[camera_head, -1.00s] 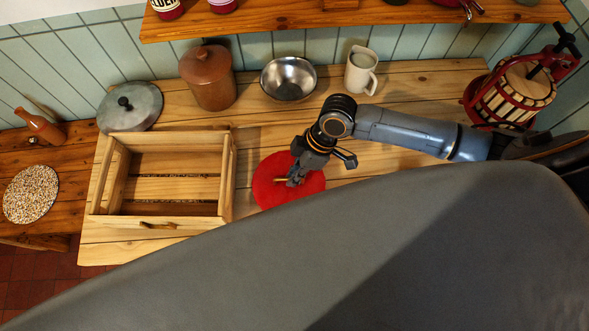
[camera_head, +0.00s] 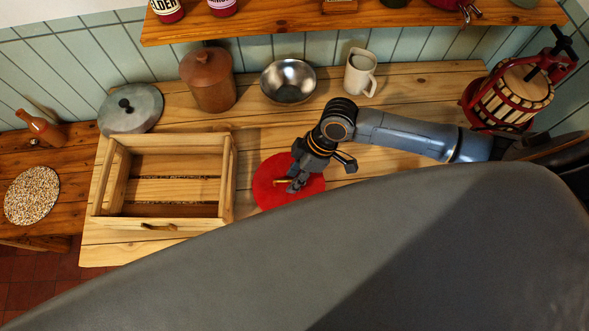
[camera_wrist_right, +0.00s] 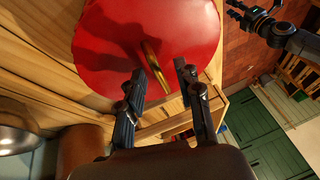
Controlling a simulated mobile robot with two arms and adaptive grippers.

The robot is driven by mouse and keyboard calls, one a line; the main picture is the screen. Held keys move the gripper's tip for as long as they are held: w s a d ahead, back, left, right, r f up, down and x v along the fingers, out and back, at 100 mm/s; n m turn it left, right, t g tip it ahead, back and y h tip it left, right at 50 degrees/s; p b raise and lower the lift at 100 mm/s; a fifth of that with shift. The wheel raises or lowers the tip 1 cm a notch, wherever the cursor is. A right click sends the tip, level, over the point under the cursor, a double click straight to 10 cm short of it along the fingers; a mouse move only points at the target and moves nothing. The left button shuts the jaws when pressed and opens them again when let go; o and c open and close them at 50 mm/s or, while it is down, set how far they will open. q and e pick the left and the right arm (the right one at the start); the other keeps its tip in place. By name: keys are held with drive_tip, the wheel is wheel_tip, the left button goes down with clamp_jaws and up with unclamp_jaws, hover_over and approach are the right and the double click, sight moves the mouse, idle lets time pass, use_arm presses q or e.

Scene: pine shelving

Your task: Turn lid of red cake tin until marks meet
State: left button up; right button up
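The red cake tin (camera_head: 262,187) stands on the pine worktop, right of the wooden crate. Its round red lid also fills the top of the right wrist view (camera_wrist_right: 105,45), with a brass bar handle (camera_wrist_right: 154,66) across it. My right gripper (camera_head: 291,186) is over the lid. In the right wrist view its two fingers (camera_wrist_right: 160,76) are apart, one on each side of the handle, with gaps showing. I cannot make out any marks on the lid or tin. My left gripper (camera_wrist_right: 255,18) shows small at the wrist view's top right; its finger opening is unclear.
An open wooden crate (camera_head: 228,187) stands close left of the tin. Behind are a grey lid (camera_head: 140,112), a brown crock (camera_head: 212,90), a steel bowl (camera_head: 288,80) and a cream jug (camera_head: 360,75). A red-framed press (camera_head: 510,97) stands at the right. Bare worktop lies behind the tin.

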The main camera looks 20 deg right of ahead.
drive_tip(key=v, duration=1.1)
drive_tip(key=shift+d+r, duration=0.2)
drive_tip(key=shift+r, duration=0.15)
